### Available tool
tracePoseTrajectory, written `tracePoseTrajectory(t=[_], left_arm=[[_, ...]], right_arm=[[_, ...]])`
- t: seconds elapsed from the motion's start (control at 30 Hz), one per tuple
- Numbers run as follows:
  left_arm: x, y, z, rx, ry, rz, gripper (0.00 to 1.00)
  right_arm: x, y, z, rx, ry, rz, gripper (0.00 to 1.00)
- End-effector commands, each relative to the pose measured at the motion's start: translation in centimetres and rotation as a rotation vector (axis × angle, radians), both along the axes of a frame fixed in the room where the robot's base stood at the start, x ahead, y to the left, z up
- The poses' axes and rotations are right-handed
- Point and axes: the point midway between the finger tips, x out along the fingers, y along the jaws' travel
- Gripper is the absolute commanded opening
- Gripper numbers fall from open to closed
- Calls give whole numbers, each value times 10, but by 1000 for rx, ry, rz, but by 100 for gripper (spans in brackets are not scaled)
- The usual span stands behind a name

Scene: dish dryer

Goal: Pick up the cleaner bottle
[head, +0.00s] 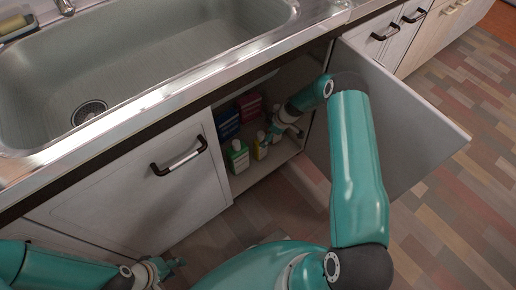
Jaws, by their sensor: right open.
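Two small bottles stand upright on the floor of the open cabinet under the sink: a white one with green parts (238,158) and a yellow one (261,148) to its right. I cannot tell from their labels which is the cleaner bottle. My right gripper (271,137) is inside the cabinet, open, close beside the yellow bottle at its upper right. I cannot tell whether it touches the bottle. My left gripper (172,265) is low at the bottom of the view, outside the cabinet and away from the bottles. Its fingers are too small to read.
Blue (228,121) and red boxes (249,106) stand behind the bottles. The open cabinet door (400,120) is right of my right arm, and a closed door (140,195) with a black handle is at left. The steel sink (150,60) is above.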

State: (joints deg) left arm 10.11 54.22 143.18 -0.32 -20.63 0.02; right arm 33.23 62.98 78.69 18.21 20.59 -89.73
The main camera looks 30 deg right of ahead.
Motion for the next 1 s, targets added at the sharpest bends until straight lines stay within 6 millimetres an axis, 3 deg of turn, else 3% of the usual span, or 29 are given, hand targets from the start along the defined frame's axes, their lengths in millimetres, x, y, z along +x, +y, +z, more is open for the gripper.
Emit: tracePoseTrajectory(t=[0.43, 0.77, 0.8, 1.0], left_arm=[[0, 0, -18, 0, 0, 0, 40], [0, 0, -20, 0, 0, 0, 40], [0, 0, -20, 0, 0, 0, 40], [0, 0, -20, 0, 0, 0, 40]], right_arm=[[28, 25, -49, 1, 2, 24, 100], [33, 28, -55, 0, 0, 23, 100], [33, 28, -55, 0, 0, 23, 98], [33, 28, -55, 0, 0, 23, 65]])
